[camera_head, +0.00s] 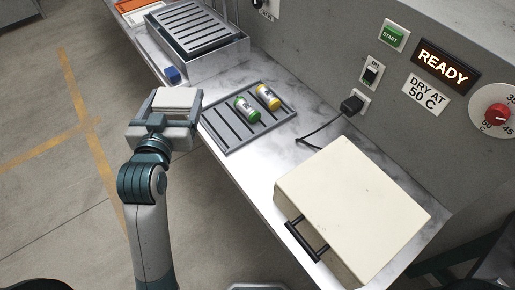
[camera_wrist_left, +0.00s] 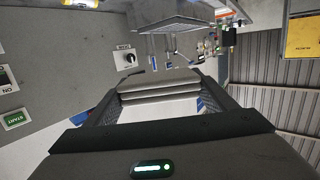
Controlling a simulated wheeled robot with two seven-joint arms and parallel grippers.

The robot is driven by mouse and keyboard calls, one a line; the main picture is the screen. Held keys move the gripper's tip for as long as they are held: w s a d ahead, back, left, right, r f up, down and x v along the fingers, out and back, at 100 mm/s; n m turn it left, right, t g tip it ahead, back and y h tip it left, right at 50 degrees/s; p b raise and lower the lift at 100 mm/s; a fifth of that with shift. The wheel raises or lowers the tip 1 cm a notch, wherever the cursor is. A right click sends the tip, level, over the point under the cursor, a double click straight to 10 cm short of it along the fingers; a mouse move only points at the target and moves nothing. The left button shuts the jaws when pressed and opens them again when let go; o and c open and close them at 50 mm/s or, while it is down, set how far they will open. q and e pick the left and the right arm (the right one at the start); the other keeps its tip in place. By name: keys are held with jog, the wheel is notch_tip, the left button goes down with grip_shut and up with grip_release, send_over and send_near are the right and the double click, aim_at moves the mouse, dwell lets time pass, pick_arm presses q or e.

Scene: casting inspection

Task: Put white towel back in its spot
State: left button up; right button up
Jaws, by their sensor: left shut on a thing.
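The white towel (camera_head: 175,97) is a pale folded bundle held in my left gripper (camera_head: 172,108), left of the bench edge and above the floor. In the left wrist view the towel (camera_wrist_left: 160,92) shows as stacked folds between the two fingers of the gripper (camera_wrist_left: 160,112). The fingers are shut on it from both sides. The towel's underside is hidden. My right gripper is not in view. I cannot tell which place on the bench is the towel's spot.
A slotted rack (camera_head: 247,128) holds a green-banded bottle (camera_head: 245,109) and a yellow-banded bottle (camera_head: 267,97). Behind it stands a metal basin (camera_head: 215,58) with a slatted top. A cream box (camera_head: 350,205) with a black handle stands in front. An orange tray (camera_head: 137,5) lies far back.

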pick_arm(q)
jog(key=w+d+f+m+g+h+b, duration=0.1)
jog(key=w+d+m+h+b, duration=0.25)
jog(key=d, duration=0.55)
jog(key=s+d+f+m+g+h+b, duration=0.2)
jog(key=s+d+f+m+g+h, duration=0.1)
jog(key=f, duration=0.4)
jog(key=s+d+f+m+g+h+b, duration=0.2)
jog(key=s+d+f+m+h, duration=0.2)
jog(key=d+f+h, duration=0.2)
jog(key=shift+d+f+g, duration=0.4)
jog(key=shift+d+f, duration=0.2)
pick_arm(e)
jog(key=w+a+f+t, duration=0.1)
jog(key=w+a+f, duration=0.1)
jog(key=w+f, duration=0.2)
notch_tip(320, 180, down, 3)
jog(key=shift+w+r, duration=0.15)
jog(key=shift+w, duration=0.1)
pick_arm(q)
notch_tip(320, 180, down, 4)
jog(key=shift+f, duration=0.5)
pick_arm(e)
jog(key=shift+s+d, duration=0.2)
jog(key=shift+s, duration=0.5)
pick_arm(q)
jog(key=shift+f, duration=0.1)
